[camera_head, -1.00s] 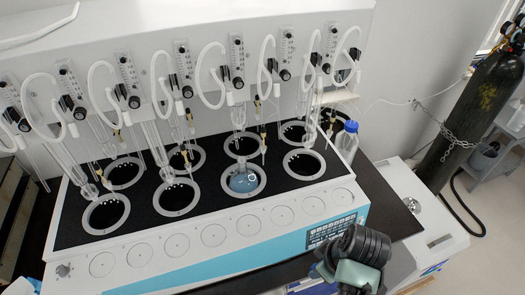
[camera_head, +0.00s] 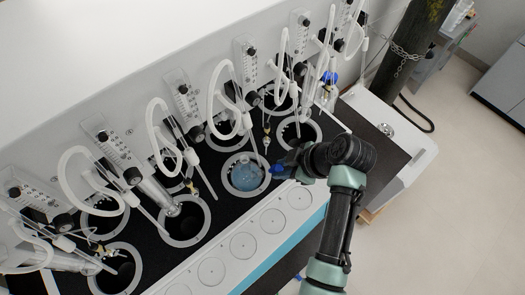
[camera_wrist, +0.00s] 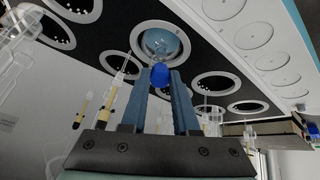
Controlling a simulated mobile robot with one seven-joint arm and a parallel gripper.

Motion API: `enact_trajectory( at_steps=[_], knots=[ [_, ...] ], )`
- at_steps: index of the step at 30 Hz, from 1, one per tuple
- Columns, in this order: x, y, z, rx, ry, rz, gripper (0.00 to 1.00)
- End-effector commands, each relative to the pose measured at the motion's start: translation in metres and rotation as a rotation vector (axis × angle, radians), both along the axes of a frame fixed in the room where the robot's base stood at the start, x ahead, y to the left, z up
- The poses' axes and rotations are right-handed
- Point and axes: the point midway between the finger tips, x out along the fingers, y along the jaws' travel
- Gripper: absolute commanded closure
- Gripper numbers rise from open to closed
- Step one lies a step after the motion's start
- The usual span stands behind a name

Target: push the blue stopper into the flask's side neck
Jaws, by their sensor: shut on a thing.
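The flask (camera_head: 245,176) holds pale blue liquid and sits in a round well of the distiller. It also shows in the wrist view (camera_wrist: 161,46), just beyond my fingertips. The blue stopper (camera_wrist: 159,75) is between the tips of my gripper (camera_wrist: 160,80), which is shut on it. In the head view the stopper (camera_head: 277,168) is at the right side of the flask, with my gripper (camera_head: 284,167) reaching in from the right. I cannot tell whether the stopper touches the side neck, which is too small to make out.
Glass tubes and white hoses (camera_head: 222,90) hang from the back panel close behind the flask. Several open wells (camera_head: 187,220) line the black deck. A blue-capped bottle (camera_head: 329,88) stands at the right. The front panel (camera_head: 243,245) is bare.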

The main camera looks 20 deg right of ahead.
Motion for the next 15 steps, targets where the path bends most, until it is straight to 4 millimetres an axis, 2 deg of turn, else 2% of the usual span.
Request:
enact_trajectory(
  at_steps=[8,15],
  knots=[
    [0.002,0.002,-0.007,0.003,-0.002,0.0,1.0],
    [0.009,0.007,-0.021,0.003,-0.001,0.001,1.0]
  ],
)
